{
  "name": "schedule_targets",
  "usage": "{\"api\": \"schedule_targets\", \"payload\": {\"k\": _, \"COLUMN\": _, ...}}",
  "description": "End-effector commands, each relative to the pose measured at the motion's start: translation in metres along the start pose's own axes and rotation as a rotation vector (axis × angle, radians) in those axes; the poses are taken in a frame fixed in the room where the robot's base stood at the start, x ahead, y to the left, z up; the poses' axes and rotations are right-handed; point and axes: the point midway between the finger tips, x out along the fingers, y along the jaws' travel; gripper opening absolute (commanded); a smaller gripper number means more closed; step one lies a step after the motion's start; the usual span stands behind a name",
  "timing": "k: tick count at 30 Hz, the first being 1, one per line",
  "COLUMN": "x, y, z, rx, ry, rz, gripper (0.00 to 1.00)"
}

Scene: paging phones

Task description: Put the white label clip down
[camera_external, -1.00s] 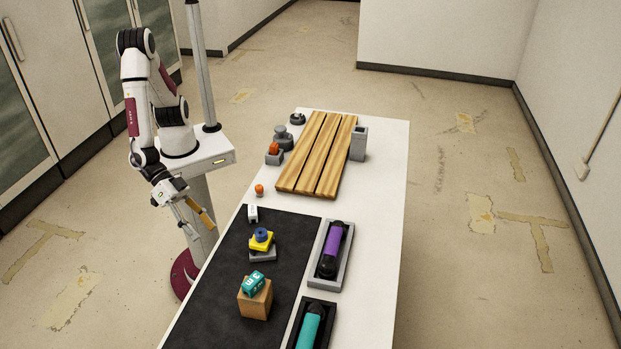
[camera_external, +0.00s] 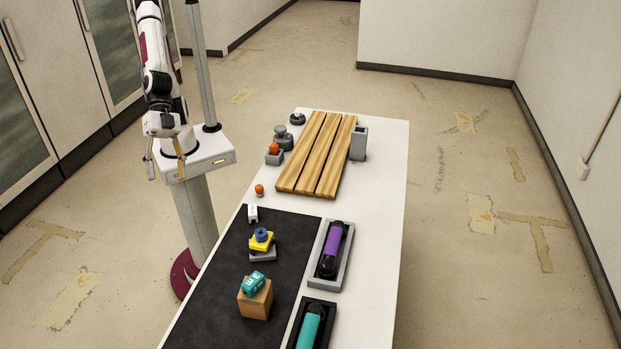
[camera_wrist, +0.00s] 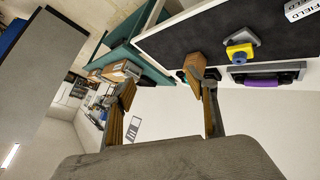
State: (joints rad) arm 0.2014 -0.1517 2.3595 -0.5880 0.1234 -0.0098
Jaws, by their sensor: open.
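The white label clip (camera_external: 252,213) lies at the far left corner of the black mat (camera_external: 222,300) on the white table. In the wrist view a white block lettered FIELD (camera_wrist: 302,9), seemingly this clip, shows at the top right corner. My gripper (camera_external: 166,176) is open and empty beside my base, off the table's left side and well apart from the clip. Its spread fingers also show in the wrist view (camera_wrist: 163,84) with nothing between them.
Near the clip are a yellow block with a blue knob (camera_external: 261,241), an orange ball (camera_external: 259,188) and a wooden block (camera_external: 255,302) bearing a teal cube (camera_external: 254,282). Purple (camera_external: 332,247) and teal (camera_external: 309,328) handsets lie in trays. A slatted wooden board (camera_external: 316,155) lies behind.

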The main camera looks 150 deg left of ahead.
Motion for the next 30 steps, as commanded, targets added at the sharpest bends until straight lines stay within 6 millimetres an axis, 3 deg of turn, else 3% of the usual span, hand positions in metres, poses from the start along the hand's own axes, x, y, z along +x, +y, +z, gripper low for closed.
{"api": "schedule_targets", "payload": {"k": 11, "x": -0.079, "y": -0.029, "z": 0.034, "rx": 0.189, "ry": -0.106, "rz": -0.03, "gripper": 0.57}}
{"api": "schedule_targets", "payload": {"k": 24, "x": -0.164, "y": -0.098, "z": 0.085, "rx": 0.369, "ry": -0.219, "rz": -0.191, "gripper": 0.57}}
{"api": "schedule_targets", "payload": {"k": 30, "x": -0.188, "y": -0.123, "z": 0.1, "rx": 0.406, "ry": -0.253, "rz": -0.261, "gripper": 0.57}}
